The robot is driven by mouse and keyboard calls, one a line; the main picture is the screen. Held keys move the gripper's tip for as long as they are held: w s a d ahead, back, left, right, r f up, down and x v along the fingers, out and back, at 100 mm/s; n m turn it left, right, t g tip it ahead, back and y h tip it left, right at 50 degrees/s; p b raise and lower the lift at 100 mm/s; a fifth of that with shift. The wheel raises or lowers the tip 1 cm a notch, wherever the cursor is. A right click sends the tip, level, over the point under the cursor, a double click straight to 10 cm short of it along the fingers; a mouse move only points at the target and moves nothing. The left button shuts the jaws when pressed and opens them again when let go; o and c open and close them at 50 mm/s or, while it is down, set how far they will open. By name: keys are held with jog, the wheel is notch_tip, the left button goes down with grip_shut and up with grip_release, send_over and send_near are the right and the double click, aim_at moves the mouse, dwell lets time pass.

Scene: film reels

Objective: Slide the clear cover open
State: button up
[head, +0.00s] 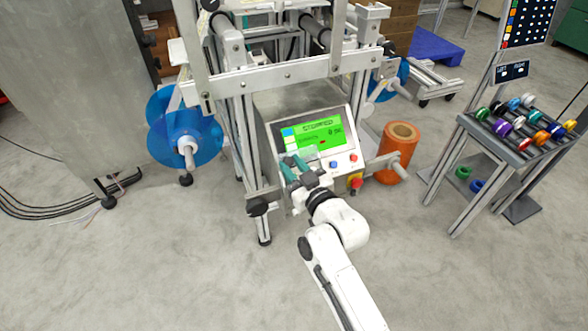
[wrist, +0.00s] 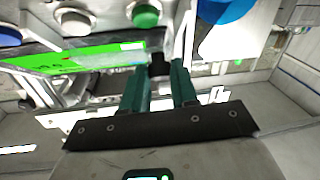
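My gripper (head: 291,163) is low in front of the machine, by the lower left of its control panel in the head view. In the wrist view its two teal fingers (wrist: 160,72) stand apart with a gap between them. A small dark piece (wrist: 159,64) shows between the fingertips; I cannot tell whether the fingers touch it.
A blue film reel (head: 207,142) hangs at the machine's left, and an orange roll (head: 398,146) stands at its right. Metal frame bars (head: 287,73) cross above the panel. A rack of coloured rings (head: 497,163) stands farther right. The floor in front is clear.

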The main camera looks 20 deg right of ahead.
jog(key=o, duration=0.4)
jog(key=shift+o, duration=0.2)
jog(key=s+d+p, duration=0.1)
jog(key=s, duration=0.9)
jog(key=shift+s+d, duration=0.25)
jog(key=shift+s, duration=0.1)
